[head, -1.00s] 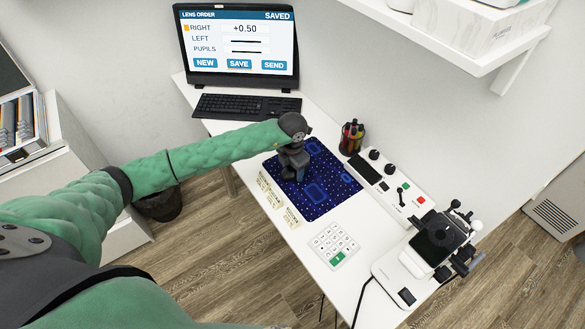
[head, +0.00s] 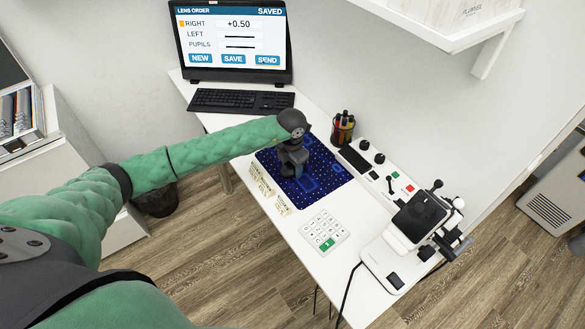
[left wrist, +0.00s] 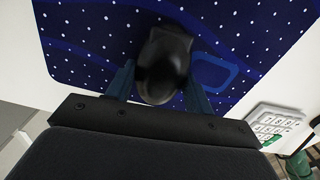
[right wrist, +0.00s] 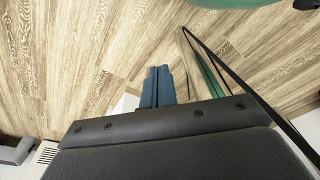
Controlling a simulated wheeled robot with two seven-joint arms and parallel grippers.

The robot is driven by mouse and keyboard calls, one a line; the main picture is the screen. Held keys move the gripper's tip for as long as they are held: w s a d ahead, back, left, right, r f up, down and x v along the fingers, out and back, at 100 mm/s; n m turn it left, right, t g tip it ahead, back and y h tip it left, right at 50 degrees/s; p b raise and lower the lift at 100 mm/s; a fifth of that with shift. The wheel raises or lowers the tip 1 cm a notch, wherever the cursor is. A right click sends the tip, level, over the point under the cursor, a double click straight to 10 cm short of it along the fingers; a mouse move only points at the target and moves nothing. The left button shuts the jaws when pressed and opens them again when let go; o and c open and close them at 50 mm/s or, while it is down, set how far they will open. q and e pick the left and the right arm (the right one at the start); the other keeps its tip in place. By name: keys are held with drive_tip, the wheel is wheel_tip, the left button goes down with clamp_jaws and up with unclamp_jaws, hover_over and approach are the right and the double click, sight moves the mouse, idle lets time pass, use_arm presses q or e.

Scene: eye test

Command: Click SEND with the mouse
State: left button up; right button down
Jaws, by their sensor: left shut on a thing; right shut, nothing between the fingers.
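The monitor (head: 232,75) stands at the back left of the table and shows LENS ORDER, SAVED, and RIGHT +0.50. Its blue NEW, SAVE and SEND (head: 267,60) buttons run along the bottom; a small pointer mark appears to be on SEND. The black mouse (left wrist: 163,62) lies on the blue dotted mat (left wrist: 85,45). My left gripper (head: 291,172) is shut on the mouse, one finger on each side, and mostly hides it in the head view. My right gripper (right wrist: 158,88) is shut and empty above the wood floor in the right wrist view; the head view does not show it.
A keyboard (head: 240,101) lies before the monitor. A pen cup (head: 343,128) stands behind the mat. Paper cards (head: 268,190) lie along its front edge. A white keypad (head: 324,232) and a lens device (head: 415,225) are to the right. A wall shelf (head: 440,30) overhangs.

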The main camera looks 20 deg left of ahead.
sight(293, 166)
use_arm(q)
drive_tip(key=shift+s+d, duration=0.15)
drive_tip(key=shift+d, duration=0.1)
use_arm(e)
drive_tip(key=shift+s+d+r, duration=0.15)
drive_tip(key=shift+d+r, duration=0.1)
drive_tip(key=shift+r, duration=0.2)
use_arm(q)
drive_tip(key=o, duration=1.1)
use_arm(e)
drive_tip(key=shift+w+a, duration=0.2)
drive_tip(key=shift+w, duration=0.05)
drive_tip(key=shift+f, duration=0.1)
use_arm(q)
drive_tip(key=shift+r, duration=0.3)
wheel_tip(293, 166, up, 7)
drive_tip(key=b, duration=0.3)
drive_tip(key=shift+r, duration=0.1)
use_arm(e)
wheel_tip(293, 166, up, 9)
drive_tip(key=w+a, duration=0.1)
drive_tip(key=w, duration=0.1)
drive_tip(key=shift+a, duration=0.2)
